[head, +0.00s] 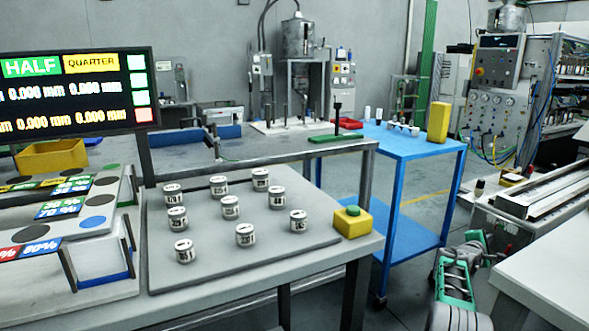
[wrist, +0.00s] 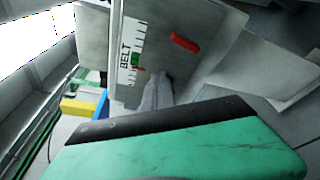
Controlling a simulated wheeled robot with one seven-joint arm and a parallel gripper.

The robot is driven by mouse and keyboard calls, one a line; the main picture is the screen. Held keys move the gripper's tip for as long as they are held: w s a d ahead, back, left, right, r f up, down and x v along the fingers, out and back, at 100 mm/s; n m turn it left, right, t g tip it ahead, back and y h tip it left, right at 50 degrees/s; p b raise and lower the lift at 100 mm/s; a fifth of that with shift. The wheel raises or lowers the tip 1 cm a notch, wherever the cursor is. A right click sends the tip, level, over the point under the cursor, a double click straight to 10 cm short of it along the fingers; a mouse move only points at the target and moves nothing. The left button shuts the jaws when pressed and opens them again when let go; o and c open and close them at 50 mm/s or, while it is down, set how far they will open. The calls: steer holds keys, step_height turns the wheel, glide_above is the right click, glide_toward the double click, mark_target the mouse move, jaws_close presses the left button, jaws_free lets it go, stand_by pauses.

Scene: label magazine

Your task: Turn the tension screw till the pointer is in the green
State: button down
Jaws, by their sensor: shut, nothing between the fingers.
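A grey panel (wrist: 205,45) in the wrist view carries a white scale (wrist: 137,45) marked BELT. The scale has black ticks, a small green band (wrist: 135,60) and a small red mark beside the band's lower end; I cannot tell surely whether that mark is the pointer or whether it lies in the green. A red bar (wrist: 184,43) is on the panel right of the scale. I cannot make out the tension screw. My gripper (wrist: 157,80) is shut and empty, its grey fingers before the panel's lower part; contact cannot be told. My green and grey arm shows at lower right in the head view.
A grey table (head: 270,282) with several small labelled jars stands at front left, with a yellow green-topped box (head: 352,221). A blue cart (head: 405,145) is behind it. A machine with a control panel (head: 497,60) stands at the right. A pale worktop (head: 550,255) is at lower right.

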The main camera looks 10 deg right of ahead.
steer(key=shift+s+f+b, duration=0.15)
steer(key=shift+f+b, duration=0.35)
steer(key=shift+f, duration=0.35)
steer(key=shift+r, duration=0.2)
steer(key=p+v, duration=0.2)
steer(key=v, duration=0.4)
steer(key=shift+w+a+f, duration=0.2)
steer(key=shift+w+f, duration=0.05)
steer(key=shift+f, duration=0.1)
